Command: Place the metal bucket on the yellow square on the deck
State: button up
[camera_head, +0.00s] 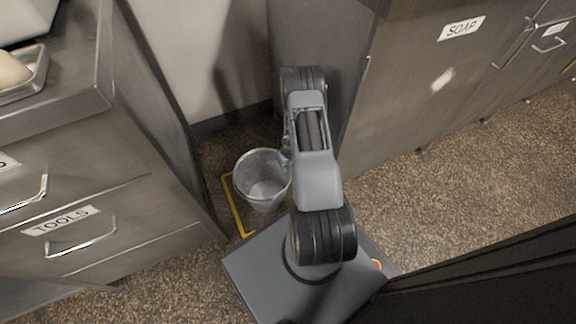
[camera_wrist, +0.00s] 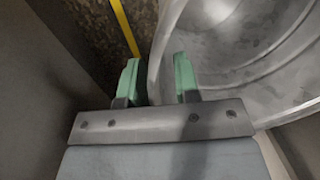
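The metal bucket (camera_head: 262,180) stands upright on the deck in the nook between the two counters, in the head view. It appears to be within the yellow square (camera_head: 236,207), whose outline shows at its left; the rest is hidden. In the wrist view, my gripper (camera_wrist: 158,80) has its two green fingers apart. The bucket's rim and wall (camera_wrist: 240,50) run between them, the left finger outside, the right one inside, with gaps visible. A yellow line (camera_wrist: 125,28) shows on the deck beside the bucket.
A metal counter with a TOOLS drawer (camera_head: 62,222) stands close on the left. A metal cabinet labelled SOAP (camera_head: 440,75) stands on the right. A pale wall (camera_head: 200,60) closes the nook. Open speckled deck (camera_head: 440,200) lies at the right.

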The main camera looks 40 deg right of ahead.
jog(key=shift+r, duration=0.1)
notch_tip(320, 180, up, 11)
jog(key=d+p, duration=0.1)
jog(key=p, duration=0.4)
jog(key=w+a+r+n+t, duration=0.1)
jog(key=a+r, duration=0.4)
jog(key=r, duration=0.5)
jog(key=w+a+r, duration=0.1)
jog(key=a+r, duration=0.3)
jog(key=r, duration=0.7)
jog(key=s+a+r+n+t+h, duration=0.1)
jog(key=s+a+r, duration=0.9)
jog(key=s+r, duration=0.3)
jog(key=shift+s+a+r, duration=0.25)
jog(key=shift+a+r, duration=0.15)
jog(key=shift+r, duration=0.25)
